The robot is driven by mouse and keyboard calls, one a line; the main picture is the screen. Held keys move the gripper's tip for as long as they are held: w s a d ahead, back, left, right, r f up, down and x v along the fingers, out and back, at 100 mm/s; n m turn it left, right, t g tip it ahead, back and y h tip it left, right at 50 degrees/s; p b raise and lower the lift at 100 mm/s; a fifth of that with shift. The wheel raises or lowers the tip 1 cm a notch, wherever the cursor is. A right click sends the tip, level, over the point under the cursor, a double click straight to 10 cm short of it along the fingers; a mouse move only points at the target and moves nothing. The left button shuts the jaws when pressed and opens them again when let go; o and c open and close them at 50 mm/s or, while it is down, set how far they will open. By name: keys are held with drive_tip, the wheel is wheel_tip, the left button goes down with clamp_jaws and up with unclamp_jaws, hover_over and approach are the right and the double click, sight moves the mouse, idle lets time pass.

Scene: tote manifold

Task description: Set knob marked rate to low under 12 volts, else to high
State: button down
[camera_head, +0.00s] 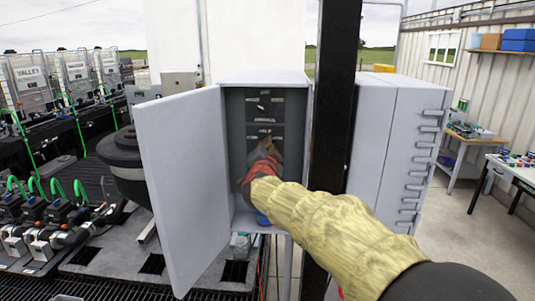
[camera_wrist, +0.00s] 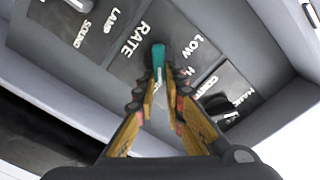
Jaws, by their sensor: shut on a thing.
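The knob marked RATE (camera_wrist: 159,55) is teal and sits on a dark panel (camera_wrist: 118,60) in the wrist view. RATE is lettered to its left, LOW to its upper right. A second word to its right is mostly hidden by my fingers. The knob's visible end points up in the picture, between RATE and LOW. My gripper (camera_wrist: 160,85) is shut on this knob. In the head view my gripper (camera_head: 264,158) reaches into an open grey cabinet (camera_head: 237,205) and hides the knob. No voltage reading is legible in either view.
Another switch (camera_wrist: 80,5) marked LAMP and SOUND is at the upper left. A black knob (camera_wrist: 218,103) is close on the right. The cabinet door (camera_head: 180,185) stands open on the left. A dark post (camera_head: 332,120) stands right of the cabinet, close to my arm.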

drive_tip(key=shift+d+f+m+b, duration=0.1)
drive_tip(key=shift+f+m+b, duration=0.15)
drive_tip(key=shift+m+b, duration=0.7)
drive_tip(key=shift+m, duration=0.35)
drive_tip(key=c, duration=1.8)
unclamp_jaws()
drive_tip(key=shift+c, duration=0.2)
drive_tip(key=s, duration=1.2)
drive_tip(key=shift+a, duration=0.25)
